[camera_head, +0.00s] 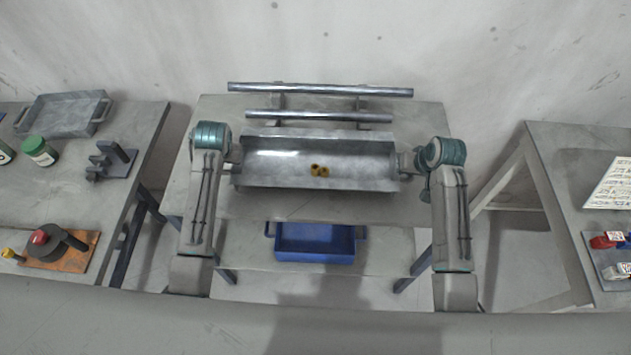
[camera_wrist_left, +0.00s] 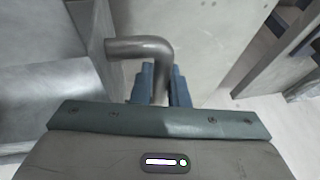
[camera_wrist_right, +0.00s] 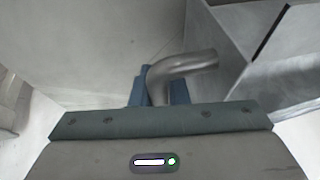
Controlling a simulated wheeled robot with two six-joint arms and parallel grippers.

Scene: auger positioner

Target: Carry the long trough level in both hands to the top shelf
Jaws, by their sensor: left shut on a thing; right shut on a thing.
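The long trough (camera_head: 300,160) is a grey metal channel at the middle of the head view, held between my two arms. My left gripper (camera_wrist_left: 160,88) is shut on the bent handle (camera_wrist_left: 140,48) at the trough's left end. My right gripper (camera_wrist_right: 158,88) is shut on the matching handle (camera_wrist_right: 190,62) at the right end. Behind the trough, two metal rails (camera_head: 320,89) run across a stand; which part is the top shelf is hard to tell. The gap under the trough is hidden.
The centre table (camera_head: 230,208) lies below the trough, with a blue bin (camera_head: 315,242) on its lower level. A left table holds a tray (camera_head: 65,114), a green-capped jar (camera_head: 39,151) and a clamp (camera_head: 110,160). A right table (camera_head: 570,165) holds a paper sheet and small parts.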

